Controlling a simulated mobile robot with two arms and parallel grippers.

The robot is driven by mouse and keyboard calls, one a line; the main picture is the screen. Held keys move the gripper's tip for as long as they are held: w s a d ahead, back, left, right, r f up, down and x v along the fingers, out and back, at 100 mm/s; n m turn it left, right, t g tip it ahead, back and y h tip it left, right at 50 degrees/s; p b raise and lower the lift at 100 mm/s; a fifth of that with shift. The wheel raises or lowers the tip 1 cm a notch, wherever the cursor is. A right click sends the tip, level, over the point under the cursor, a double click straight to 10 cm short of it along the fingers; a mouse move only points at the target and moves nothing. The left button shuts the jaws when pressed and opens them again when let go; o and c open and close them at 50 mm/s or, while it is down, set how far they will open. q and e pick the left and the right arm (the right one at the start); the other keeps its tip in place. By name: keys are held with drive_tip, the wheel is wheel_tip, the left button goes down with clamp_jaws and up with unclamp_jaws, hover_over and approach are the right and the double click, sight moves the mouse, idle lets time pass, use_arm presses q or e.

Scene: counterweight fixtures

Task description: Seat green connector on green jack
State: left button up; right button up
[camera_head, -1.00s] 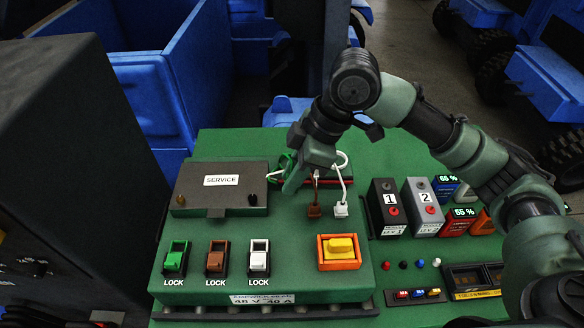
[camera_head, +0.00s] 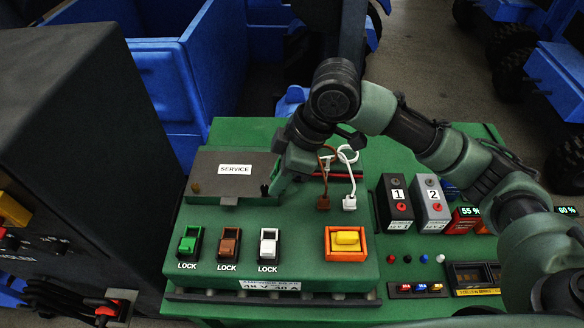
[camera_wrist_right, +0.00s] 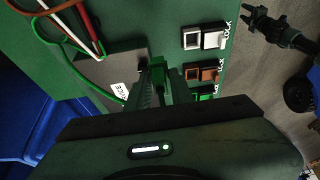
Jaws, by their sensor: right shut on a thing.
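My right gripper (camera_head: 275,190) is shut on the green connector, at the right end of the service box in the head view. The fingers hide most of the connector there. In the right wrist view, the green connector (camera_wrist_right: 181,90) shows at the fingertips, with a green wire looping away from it. The green jack (camera_head: 188,243) is leftmost in a row of three, marked LOCK. It is partly hidden behind the fingertips in the right wrist view (camera_wrist_right: 206,97). The connector is apart from the jack. My left gripper (camera_wrist_right: 262,20) appears open and empty over the floor in the wrist view.
The brown jack (camera_head: 228,244) and white jack (camera_head: 268,245) stand right of the green one. A brown connector (camera_head: 323,203) and white connector (camera_head: 349,203) hang on wires. The service box (camera_head: 215,170) rises behind the jacks. A yellow switch (camera_head: 346,240) is at right.

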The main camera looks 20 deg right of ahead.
drive_tip(key=a+p, duration=0.6)
drive_tip(key=a, duration=1.4)
drive_tip(key=shift+s, duration=0.4)
drive_tip(key=shift+f+b, duration=1)
drive_tip(key=shift+f, duration=2)
drive_tip(key=shift+p, duration=0.5)
drive_tip(key=shift+r, duration=0.1)
